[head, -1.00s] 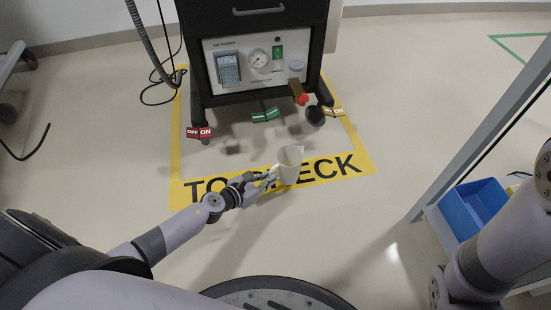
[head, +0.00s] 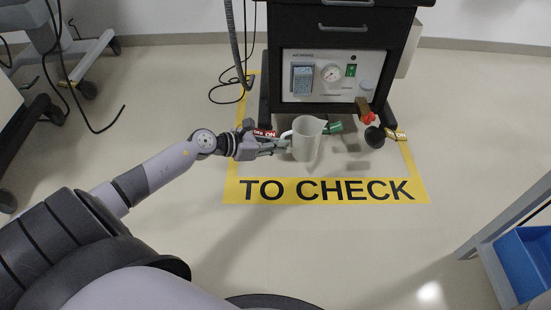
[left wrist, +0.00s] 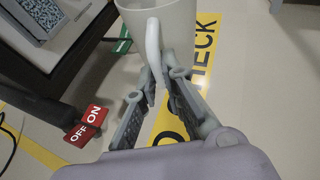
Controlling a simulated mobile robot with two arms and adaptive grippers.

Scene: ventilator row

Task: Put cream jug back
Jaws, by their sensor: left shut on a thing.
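The cream jug (head: 308,140) is a pale jug with a spout and a handle on its left side. My left gripper (head: 284,146) is shut on its handle and holds the jug upright in front of the ventilator cart. In the left wrist view the jug (left wrist: 180,25) fills the top middle, cut off by the frame edge. There the gripper's fingers (left wrist: 158,88) are on both sides of the lower part of the handle. My right gripper is not in view.
The black ventilator cart (head: 348,22) stands at the back inside yellow floor tape marked TO CHECK (head: 330,191). Red OFF/ON tags (left wrist: 84,124) hang near its base. A blue bin (head: 526,262) is on a shelf at the right. The floor in front is clear.

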